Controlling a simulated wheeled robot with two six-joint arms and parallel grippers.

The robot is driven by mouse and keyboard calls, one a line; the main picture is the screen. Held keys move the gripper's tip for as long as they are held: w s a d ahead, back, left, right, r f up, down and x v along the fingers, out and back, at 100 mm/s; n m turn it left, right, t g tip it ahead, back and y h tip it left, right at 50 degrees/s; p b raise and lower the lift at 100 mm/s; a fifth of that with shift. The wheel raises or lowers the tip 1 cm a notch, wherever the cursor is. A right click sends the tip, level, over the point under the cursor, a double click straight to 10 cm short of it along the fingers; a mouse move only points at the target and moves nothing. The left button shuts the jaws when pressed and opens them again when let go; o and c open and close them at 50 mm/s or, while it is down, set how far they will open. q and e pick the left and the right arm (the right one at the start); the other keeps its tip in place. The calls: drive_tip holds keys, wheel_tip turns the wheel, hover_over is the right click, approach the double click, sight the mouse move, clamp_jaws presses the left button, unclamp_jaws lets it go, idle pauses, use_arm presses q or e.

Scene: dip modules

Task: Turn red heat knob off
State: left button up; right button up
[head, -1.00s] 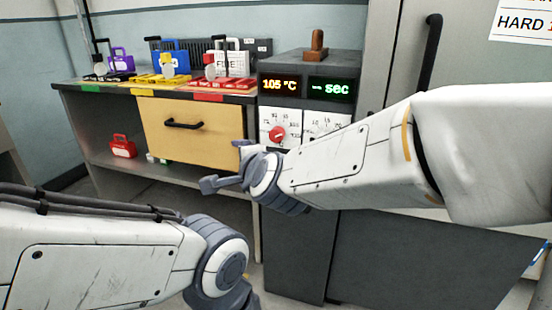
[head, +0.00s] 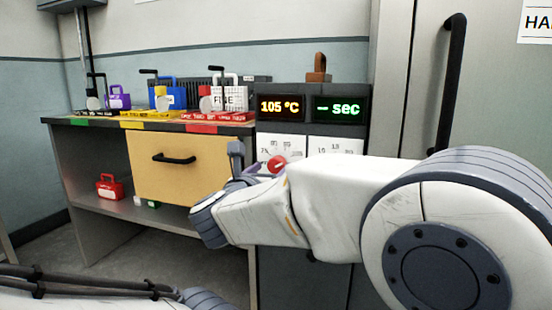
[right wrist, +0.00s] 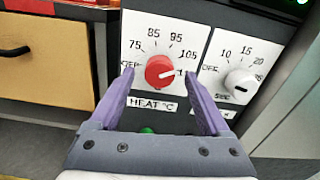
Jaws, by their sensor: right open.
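The red heat knob (head: 277,164) is on the white dial panel of the machine, below a display reading 105 °C. In the right wrist view the red knob (right wrist: 160,71) sits above a "HEAT °C" label, with its white pointer toward the lower right, below the 105 mark. My right gripper (right wrist: 158,88) is open, its two purple fingers on either side of the knob's lower part; I cannot tell whether they touch the panel. In the head view my right gripper (head: 243,165) is partly hidden by its own arm. My left gripper is out of view; only its arm shows.
A white timer knob (right wrist: 240,83) is right of the heat dial, near my right finger. A yellow drawer (head: 180,165) with a black handle is on the left. A grey cabinet door with a black handle (head: 449,85) stands on the right.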

sight(275, 165)
drive_tip(key=shift+p+x, duration=0.6)
drive_tip(key=shift+x, duration=1.35)
clamp_jaws()
